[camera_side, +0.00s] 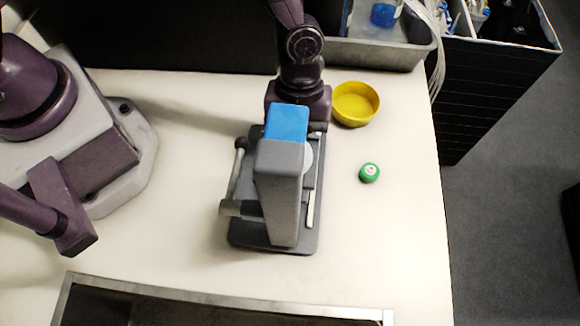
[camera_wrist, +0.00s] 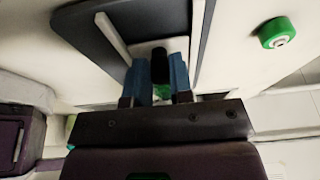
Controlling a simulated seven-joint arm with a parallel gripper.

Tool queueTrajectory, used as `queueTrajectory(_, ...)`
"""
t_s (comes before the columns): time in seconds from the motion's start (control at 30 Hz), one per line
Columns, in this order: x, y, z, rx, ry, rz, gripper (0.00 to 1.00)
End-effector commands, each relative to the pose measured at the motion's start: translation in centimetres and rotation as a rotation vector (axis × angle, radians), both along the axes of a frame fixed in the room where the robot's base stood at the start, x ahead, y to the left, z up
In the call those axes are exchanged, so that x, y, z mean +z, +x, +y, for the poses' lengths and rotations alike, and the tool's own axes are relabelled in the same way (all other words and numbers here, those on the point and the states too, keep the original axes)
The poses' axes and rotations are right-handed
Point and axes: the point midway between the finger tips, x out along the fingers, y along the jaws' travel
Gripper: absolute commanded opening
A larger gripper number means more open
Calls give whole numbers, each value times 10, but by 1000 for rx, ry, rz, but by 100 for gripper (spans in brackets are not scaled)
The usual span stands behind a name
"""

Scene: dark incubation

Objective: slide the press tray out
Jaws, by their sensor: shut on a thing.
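The press (camera_side: 280,190) stands on a dark base plate on the pale table, with a tall grey body and a blue top block (camera_side: 287,122). In the wrist view, the blue fingers of my gripper (camera_wrist: 158,82) are shut on a small black handle (camera_wrist: 160,64) at the near end of the press tray (camera_wrist: 146,48). The dark base (camera_wrist: 88,32) and a light rail show beside it. In the side view my gripper is at the press's far end, its fingertips hidden behind the blue block. The press body covers most of the tray there; part of a white disc (camera_side: 308,160) shows beside it.
A yellow bowl (camera_side: 356,104) stands close right of my gripper. A green round item with a pale centre (camera_side: 369,173) lies right of the press. A grey metal bin (camera_side: 375,50) is behind, and a dark tray (camera_side: 230,308) is at the front. The table's right side is mostly clear.

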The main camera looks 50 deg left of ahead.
Motion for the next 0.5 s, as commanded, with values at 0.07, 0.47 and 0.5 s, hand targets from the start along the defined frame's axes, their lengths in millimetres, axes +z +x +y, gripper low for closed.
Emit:
queueTrajectory(0.07,0,0,0,-1,0,0,13)
queueTrajectory(0.47,0,10,9,2,0,0,13)
queueTrajectory(0.5,0,12,11,2,0,0,13)
